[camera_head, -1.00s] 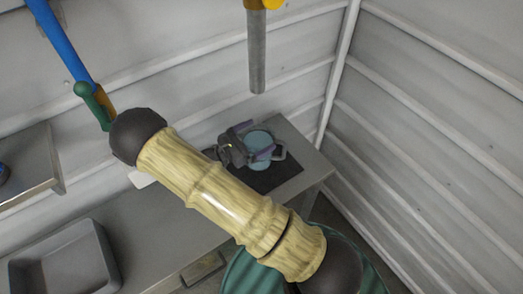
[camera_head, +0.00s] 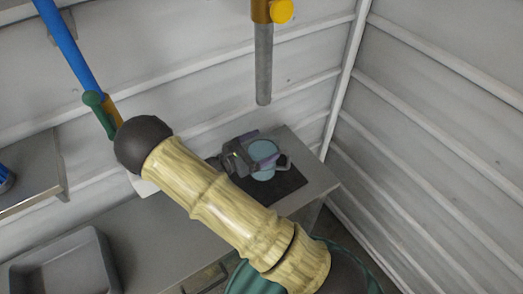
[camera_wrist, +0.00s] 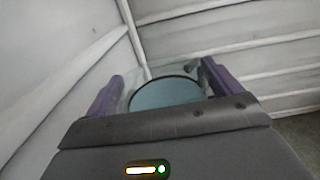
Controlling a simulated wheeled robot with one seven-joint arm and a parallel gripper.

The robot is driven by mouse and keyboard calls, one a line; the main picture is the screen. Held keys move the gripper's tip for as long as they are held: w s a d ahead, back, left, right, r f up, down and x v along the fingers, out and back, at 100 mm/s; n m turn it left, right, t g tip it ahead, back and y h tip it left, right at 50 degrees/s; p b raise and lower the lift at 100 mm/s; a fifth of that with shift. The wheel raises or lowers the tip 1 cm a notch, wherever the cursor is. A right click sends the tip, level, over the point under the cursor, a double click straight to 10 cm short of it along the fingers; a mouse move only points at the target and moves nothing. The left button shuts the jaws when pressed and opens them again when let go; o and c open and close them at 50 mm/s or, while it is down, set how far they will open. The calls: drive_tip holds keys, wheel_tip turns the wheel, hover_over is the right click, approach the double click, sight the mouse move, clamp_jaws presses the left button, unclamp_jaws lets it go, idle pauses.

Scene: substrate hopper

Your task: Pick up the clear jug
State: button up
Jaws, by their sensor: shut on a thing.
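The clear jug (camera_head: 264,161) has a bluish see-through body and a dark handle on its right side. It is at the right end of the grey counter, over a black mat (camera_head: 285,184). My gripper (camera_head: 262,153) is shut on the jug, with a purple finger on each side. In the wrist view the jug's round bluish opening (camera_wrist: 165,94) sits between the two purple fingers of my gripper (camera_wrist: 158,88). I cannot tell whether the jug's base touches the mat. My arm hides part of the counter.
A grey metal pipe (camera_head: 263,65) with a yellow valve (camera_head: 282,11) hangs above the jug. A grey basin (camera_head: 65,270) is at the lower left of the counter. A shelf (camera_head: 30,175) is at the left. A blue pipe (camera_head: 62,45) runs along the wall. Ribbed walls meet behind the counter.

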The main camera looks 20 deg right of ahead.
wheel_tip(320, 180, up, 9)
drive_tip(key=shift+r+b, duration=0.15)
drive_tip(key=shift+b, duration=0.3)
drive_tip(key=shift+d, duration=0.1)
idle(0.4)
